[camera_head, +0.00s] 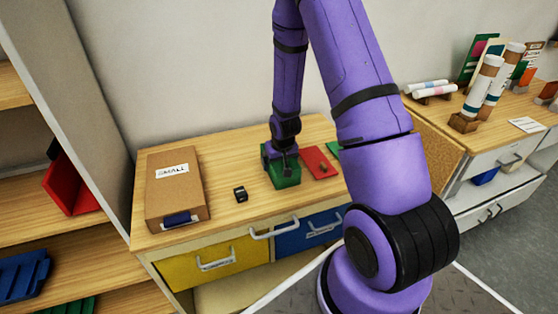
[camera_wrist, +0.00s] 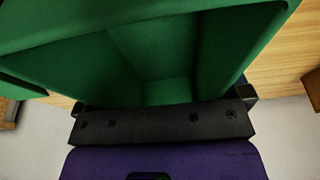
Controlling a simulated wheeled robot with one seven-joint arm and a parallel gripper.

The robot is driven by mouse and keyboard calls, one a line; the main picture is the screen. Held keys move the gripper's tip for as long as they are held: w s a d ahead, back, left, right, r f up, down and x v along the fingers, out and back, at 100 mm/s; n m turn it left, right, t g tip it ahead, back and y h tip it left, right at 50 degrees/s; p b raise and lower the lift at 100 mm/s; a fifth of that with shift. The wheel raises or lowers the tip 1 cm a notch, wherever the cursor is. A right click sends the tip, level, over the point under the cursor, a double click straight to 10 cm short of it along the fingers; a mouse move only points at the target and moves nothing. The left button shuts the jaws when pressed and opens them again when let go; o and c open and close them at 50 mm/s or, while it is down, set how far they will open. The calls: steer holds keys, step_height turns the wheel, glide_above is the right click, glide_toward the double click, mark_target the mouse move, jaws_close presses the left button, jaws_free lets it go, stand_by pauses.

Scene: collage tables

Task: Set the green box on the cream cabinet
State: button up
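The green box (camera_head: 285,178) is an open-topped bin. It appears to be over or on the wooden top of the drawer cabinet (camera_head: 180,275), near the front edge; contact underneath is not clear. My gripper (camera_head: 283,152) is down at the box. In the wrist view the green box (camera_wrist: 168,90) fills most of the picture and I look into its empty inside. My gripper (camera_wrist: 162,104) has its fingers wide apart at the two sides of the box. Whether they press on it is hidden. This cabinet has a pale body with yellow and blue drawers.
A brown carton (camera_head: 177,187) labelled SMALL stands at the left of the top. A small black item (camera_head: 240,194) and a red flat piece (camera_head: 318,162) lie either side of the box. Another cabinet (camera_head: 505,160) with pale drawers, holding rolls, stands at the right.

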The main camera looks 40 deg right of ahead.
steer(key=s+a+r, duration=0.3)
steer(key=r, duration=0.7)
steer(key=s+a+r+n+t, duration=0.15)
steer(key=s+r, duration=0.25)
steer(key=r, duration=0.7)
steer(key=s+a+r+g, duration=0.1)
steer(key=s+a+r, duration=0.2)
steer(key=r, duration=0.7)
steer(key=s+a+r+n+t, duration=0.1)
steer(key=s+a+r, duration=0.2)
steer(key=s+r, duration=0.2)
steer(key=s+a+r, duration=0.3)
steer(key=s+r, duration=0.2)
steer(key=s, duration=0.6)
steer(key=shift+s+a+n+t+y, duration=0.15)
steer(key=shift+s+n+t+y, duration=0.15)
steer(key=shift+n+t+y, duration=0.1)
